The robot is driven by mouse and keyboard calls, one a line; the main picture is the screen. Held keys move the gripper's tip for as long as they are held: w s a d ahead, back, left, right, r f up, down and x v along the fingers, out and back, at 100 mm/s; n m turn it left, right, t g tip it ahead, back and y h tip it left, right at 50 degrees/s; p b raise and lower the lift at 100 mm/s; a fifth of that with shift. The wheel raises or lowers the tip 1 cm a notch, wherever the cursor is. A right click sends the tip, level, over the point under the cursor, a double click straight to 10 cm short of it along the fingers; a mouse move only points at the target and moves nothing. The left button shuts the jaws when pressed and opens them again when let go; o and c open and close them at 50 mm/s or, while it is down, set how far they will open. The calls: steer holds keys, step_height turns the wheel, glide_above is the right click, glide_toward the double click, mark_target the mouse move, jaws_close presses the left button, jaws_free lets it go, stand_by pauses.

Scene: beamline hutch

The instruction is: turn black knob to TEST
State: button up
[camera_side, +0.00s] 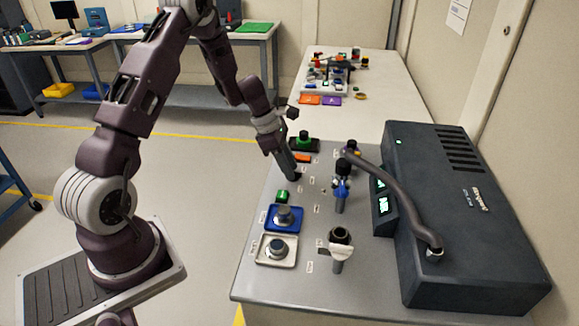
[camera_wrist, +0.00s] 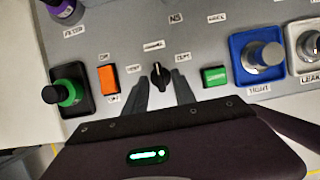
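The black knob (camera_wrist: 160,75) is on the grey panel in the wrist view. Its pale pointer mark points up and slightly left, toward the upper label (camera_wrist: 153,45). Other small labels sit to its left (camera_wrist: 133,69) and right (camera_wrist: 183,57); their print is too blurred to read surely. My gripper (camera_wrist: 160,84) is open, with one finger on each side of the knob and a gap showing between. In the side view my gripper (camera_side: 292,176) reaches down to the panel, and the knob is hard to make out there.
An orange button (camera_wrist: 109,79) and a green-collared knob (camera_wrist: 70,92) lie left of the black knob. A green button (camera_wrist: 214,76) and a blue-plated knob (camera_wrist: 262,57) lie right. In the side view valves (camera_side: 341,190) and a dark box with a hose (camera_side: 465,220) stand to the right.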

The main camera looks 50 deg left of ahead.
steer(key=shift+f, duration=0.1)
steer(key=shift+c, duration=0.2)
jaws_close()
steer(key=shift+w, duration=0.1)
steer(key=m+g, duration=0.1)
steer(key=m, duration=0.1)
steer(key=m+g+h, duration=0.1)
steer(key=m, duration=0.2)
steer(key=shift+w+a+m, duration=0.1)
steer(key=shift+w+m, duration=0.1)
steer(key=shift+m, duration=0.1)
steer(key=m, duration=0.2)
steer(key=m+g, duration=0.1)
steer(key=m, duration=0.1)
steer(key=m+g, duration=0.1)
steer(key=m, duration=0.1)
steer(key=shift+w, duration=0.25)
steer(key=shift+m, duration=0.3)
steer(key=shift+o, duration=0.2)
jaws_free()
